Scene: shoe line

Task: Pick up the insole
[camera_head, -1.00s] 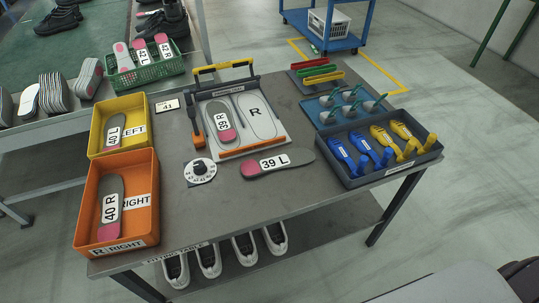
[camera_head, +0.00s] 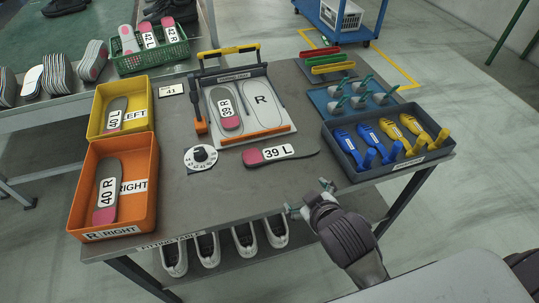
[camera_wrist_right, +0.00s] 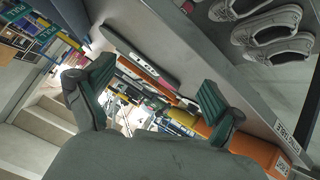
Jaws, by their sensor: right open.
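A grey insole with a pink heel, labelled 39 L (camera_head: 300,150), lies flat on the grey table, in front of the fitting jig. Insole 39 R (camera_head: 229,122) lies on the jig's left outline. Insole 40 L (camera_head: 112,118) leans in the yellow bin and insole 40 R (camera_head: 107,205) in the orange bin. My right gripper (camera_head: 308,197) is open and empty at the table's front edge, in front of insole 39 L and apart from it. My left gripper is out of view.
The jig (camera_head: 275,132) has a yellow handle, with a hammer-like tool (camera_head: 199,122) and a dial (camera_head: 201,157) beside it. A dark tray (camera_head: 375,172) of blue and yellow shoe forms stands at the right. White shoes (camera_head: 245,238) sit on the shelf below.

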